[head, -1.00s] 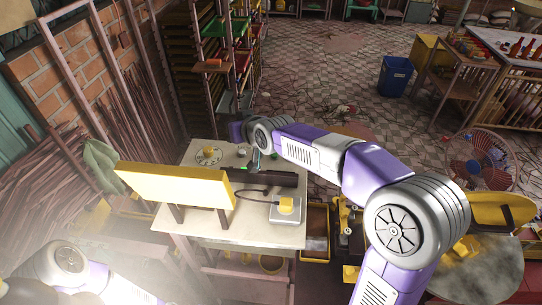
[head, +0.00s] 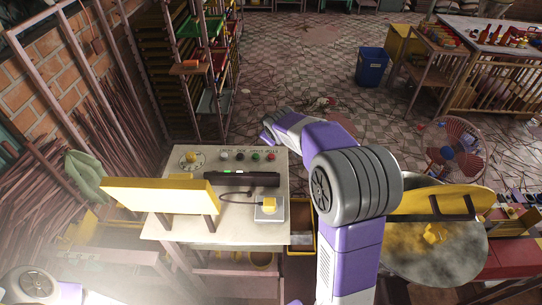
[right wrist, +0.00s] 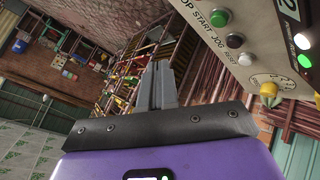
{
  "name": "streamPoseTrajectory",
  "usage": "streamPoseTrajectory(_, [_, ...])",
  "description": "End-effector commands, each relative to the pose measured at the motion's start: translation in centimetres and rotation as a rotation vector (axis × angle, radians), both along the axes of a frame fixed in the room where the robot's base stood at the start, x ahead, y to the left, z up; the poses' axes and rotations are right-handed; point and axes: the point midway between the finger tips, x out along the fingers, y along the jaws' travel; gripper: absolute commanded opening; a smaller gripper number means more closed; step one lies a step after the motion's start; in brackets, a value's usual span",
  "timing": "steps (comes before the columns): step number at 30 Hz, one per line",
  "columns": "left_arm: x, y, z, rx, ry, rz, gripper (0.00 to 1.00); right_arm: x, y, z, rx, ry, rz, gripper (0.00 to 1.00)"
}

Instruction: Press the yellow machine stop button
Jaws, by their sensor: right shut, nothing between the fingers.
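The beige control panel (head: 160,229) stands left of centre in the head view. In the right wrist view, the panel's green start button (right wrist: 221,17) shows at upper right; the stop label is cut by the top edge. My right gripper (right wrist: 157,85) is shut and empty, left of the panel and apart from it.
A yellow board (head: 160,195) stands raised over the panel's near left part. A small box with a yellow button (head: 269,205) sits at its right. A yellow knob (head: 191,157) is at far left. A round table (head: 440,260) stands right of my right arm.

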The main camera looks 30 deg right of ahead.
Motion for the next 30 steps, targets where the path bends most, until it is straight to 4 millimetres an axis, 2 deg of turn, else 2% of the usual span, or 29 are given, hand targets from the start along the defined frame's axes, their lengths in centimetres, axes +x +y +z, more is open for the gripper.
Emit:
streamPoseTrajectory(5, [0.0, 0.0, -1.3, 0.000, 0.000, 0.000, 0.43, 0.0, 0.0, -1.8, 0.001, 0.002, -0.001, 0.00])
streamPoseTrajectory(18, [0.0, 0.0, -6.0, 0.000, 0.000, 0.000, 0.43, 0.0, 0.0, -7.8, 0.000, 0.001, -0.001, 0.00])
streamPoseTrajectory(23, [0.0, 0.0, -6.7, 0.000, 0.000, 0.000, 0.43, 0.0, 0.0, -8.6, 0.001, 0.000, -0.001, 0.00])
streamPoseTrajectory(30, [0.0, 0.0, -6.6, 0.000, 0.000, 0.000, 0.43, 0.0, 0.0, -8.5, 0.001, 0.000, -0.001, 0.00])
